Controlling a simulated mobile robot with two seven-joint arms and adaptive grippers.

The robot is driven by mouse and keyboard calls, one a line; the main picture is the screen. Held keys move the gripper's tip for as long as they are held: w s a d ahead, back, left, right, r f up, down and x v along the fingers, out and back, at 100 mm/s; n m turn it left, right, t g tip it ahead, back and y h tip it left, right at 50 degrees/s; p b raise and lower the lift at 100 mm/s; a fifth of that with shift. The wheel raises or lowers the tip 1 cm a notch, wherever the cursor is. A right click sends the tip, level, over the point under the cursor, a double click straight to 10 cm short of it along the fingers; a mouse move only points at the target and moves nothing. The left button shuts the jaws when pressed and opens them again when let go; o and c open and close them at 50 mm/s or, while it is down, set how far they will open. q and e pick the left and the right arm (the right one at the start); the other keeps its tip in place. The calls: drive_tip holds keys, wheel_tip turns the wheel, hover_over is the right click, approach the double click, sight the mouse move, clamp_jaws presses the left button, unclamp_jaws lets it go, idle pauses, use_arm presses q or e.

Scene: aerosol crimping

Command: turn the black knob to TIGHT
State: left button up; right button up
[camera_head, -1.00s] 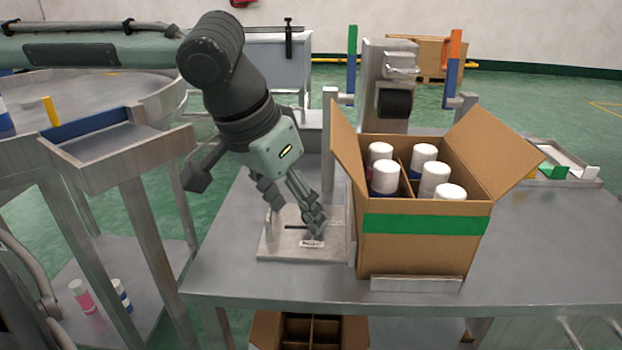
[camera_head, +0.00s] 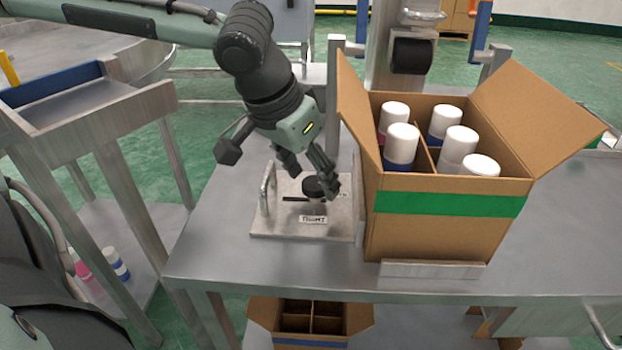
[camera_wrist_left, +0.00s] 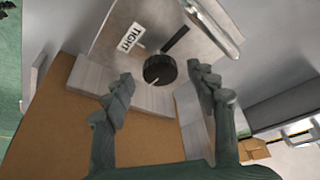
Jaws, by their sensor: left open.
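The black knob (camera_head: 314,187) stands on a light metal plate (camera_head: 266,226) on the table. In the left wrist view the knob (camera_wrist_left: 159,69) has a small white mark on its near side, away from the TIGHT label (camera_wrist_left: 130,37). A black bar (camera_wrist_left: 175,40) lies on the plate beside it. The label also shows in the head view (camera_head: 313,219), in front of the knob. My left gripper (camera_head: 307,172) is open at the knob. In the wrist view its fingers are spread on either side, apart from the knob. My right gripper is not in view.
An open cardboard box (camera_head: 420,230) holding several white-capped cans stands close to the right of the plate. A metal handle (camera_head: 267,187) rises at the plate's left side. The tabletop (camera_head: 215,255) left of the plate is clear. A blue-edged tray (camera_head: 50,85) stands at left.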

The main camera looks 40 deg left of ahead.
use_arm(q)
drive_tip(key=shift+w+f, duration=0.15)
drive_tip(key=shift+f, duration=0.1)
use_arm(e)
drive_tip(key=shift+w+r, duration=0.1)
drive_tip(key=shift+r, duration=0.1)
use_arm(q)
drive_tip(key=c, duration=1.2)
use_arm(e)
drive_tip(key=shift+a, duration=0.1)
